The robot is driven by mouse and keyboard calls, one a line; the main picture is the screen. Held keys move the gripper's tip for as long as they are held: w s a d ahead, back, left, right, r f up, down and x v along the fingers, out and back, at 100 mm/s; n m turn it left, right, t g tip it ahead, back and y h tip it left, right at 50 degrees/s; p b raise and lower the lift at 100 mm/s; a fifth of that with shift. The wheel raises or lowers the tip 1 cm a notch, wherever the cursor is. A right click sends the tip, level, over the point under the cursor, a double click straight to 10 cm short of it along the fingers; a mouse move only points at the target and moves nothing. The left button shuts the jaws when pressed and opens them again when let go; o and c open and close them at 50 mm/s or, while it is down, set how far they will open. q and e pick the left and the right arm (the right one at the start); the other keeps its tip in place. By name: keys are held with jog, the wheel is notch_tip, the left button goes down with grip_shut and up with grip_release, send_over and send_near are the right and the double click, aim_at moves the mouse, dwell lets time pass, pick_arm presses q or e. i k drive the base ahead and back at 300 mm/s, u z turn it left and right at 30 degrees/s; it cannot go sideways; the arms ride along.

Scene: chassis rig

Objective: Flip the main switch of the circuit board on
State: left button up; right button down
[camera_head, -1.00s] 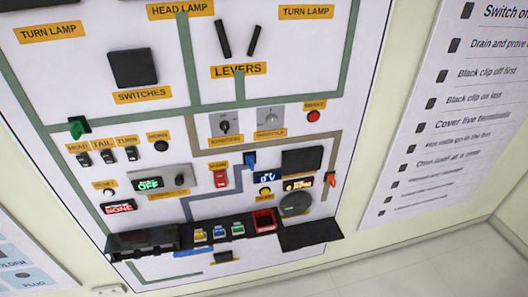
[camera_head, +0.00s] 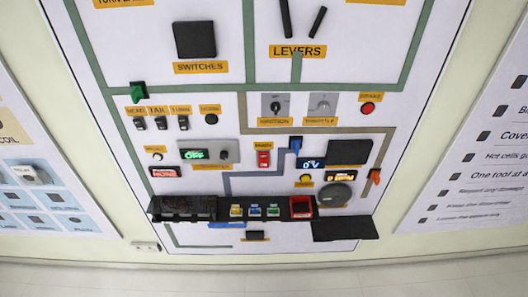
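The circuit board (camera_head: 225,105) is a large white wall panel with green, tan and blue-grey traces and orange labels. A red switch (camera_head: 263,159) sits near its middle under a small orange label that looks like "MAIN"; the text is blurred. Its position, on or off, is too small to tell. A green display (camera_head: 195,155) to its left reads "OFF", and a blue display (camera_head: 311,163) to its right reads "0 V". Neither of my grippers shows in the head view.
A black tray (camera_head: 180,208) with coloured blocks juts from the board's lower edge, and a dark shelf (camera_head: 345,229) juts at lower right. A checklist poster (camera_head: 480,170) hangs right, and another poster (camera_head: 50,195) hangs left. The pale floor (camera_head: 260,277) in front is clear.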

aim_at(263, 157)
jog(key=k, duration=1.3)
jog(key=u, duration=0.85)
jog(key=i, duration=1.65)
jog(key=z, duration=0.9)
